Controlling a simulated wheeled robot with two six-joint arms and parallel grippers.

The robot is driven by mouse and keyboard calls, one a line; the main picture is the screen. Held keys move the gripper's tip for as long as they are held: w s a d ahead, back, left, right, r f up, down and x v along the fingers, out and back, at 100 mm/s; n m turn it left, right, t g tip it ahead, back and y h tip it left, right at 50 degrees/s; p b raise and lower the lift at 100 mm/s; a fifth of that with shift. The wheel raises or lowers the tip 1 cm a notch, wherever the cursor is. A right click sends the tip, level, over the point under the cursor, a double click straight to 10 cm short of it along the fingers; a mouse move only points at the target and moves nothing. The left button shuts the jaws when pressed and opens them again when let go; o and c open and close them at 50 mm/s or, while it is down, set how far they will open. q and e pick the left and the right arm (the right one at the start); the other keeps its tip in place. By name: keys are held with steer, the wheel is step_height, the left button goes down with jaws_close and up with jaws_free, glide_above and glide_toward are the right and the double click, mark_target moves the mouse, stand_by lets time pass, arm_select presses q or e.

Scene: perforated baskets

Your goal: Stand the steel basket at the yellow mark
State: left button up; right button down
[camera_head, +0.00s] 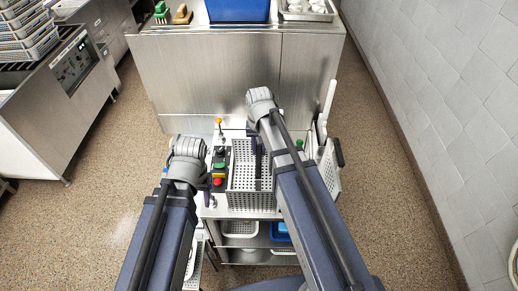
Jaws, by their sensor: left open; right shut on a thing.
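The steel basket (241,185), a perforated box, is at the middle of a small steel worktop below the tall cabinet. My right gripper (257,172) reaches down over it and is shut on it; the exact grip point is partly hidden by my arm. I cannot tell whether the basket touches the worktop. My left gripper (207,184) is open, just left of the basket, beside the push buttons. I cannot make out a yellow mark on the visible surface; my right arm hides part of the worktop.
A steel cabinet (225,85) blocks the back. Trays sit on shelves below.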

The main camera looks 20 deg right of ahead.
steer(key=shift+r+p, duration=0.25)
steer(key=shift+p, duration=0.05)
steer(key=shift+r+p, duration=1.1)
steer(key=shift+r, duration=0.05)
stand_by(0.5)
steer(key=shift+r+p, duration=0.25)
steer(key=shift+p, duration=0.05)
steer(key=shift+r, duration=0.25)
steer(key=shift+r+p, duration=0.65)
steer(key=shift+p, duration=0.2)
stand_by(0.5)
